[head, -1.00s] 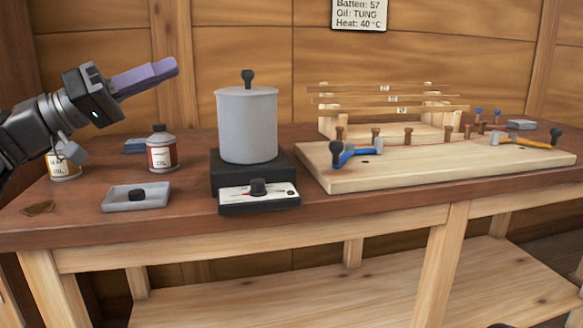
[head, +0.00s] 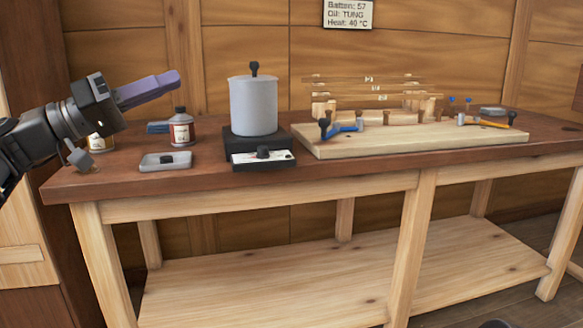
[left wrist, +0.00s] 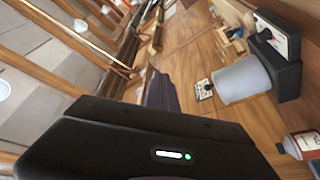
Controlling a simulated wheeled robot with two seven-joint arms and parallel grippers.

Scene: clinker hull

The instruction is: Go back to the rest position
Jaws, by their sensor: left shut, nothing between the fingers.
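My left gripper (head: 150,90) is raised at the left in the head view, above the left end of the workbench (head: 390,178). Its purple fingers are together with nothing between them, clear of everything on the bench. In the left wrist view the purple fingers (left wrist: 160,92) show past the black gripper body. My right gripper is not in view.
A grey lidded pot (head: 253,107) stands on a black heater (head: 262,147). Left of it are a red-labelled bottle (head: 181,131) and a grey tray (head: 150,163). A pale board (head: 420,140) with clamps lies at the right. The lower shelf (head: 300,282) is bare.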

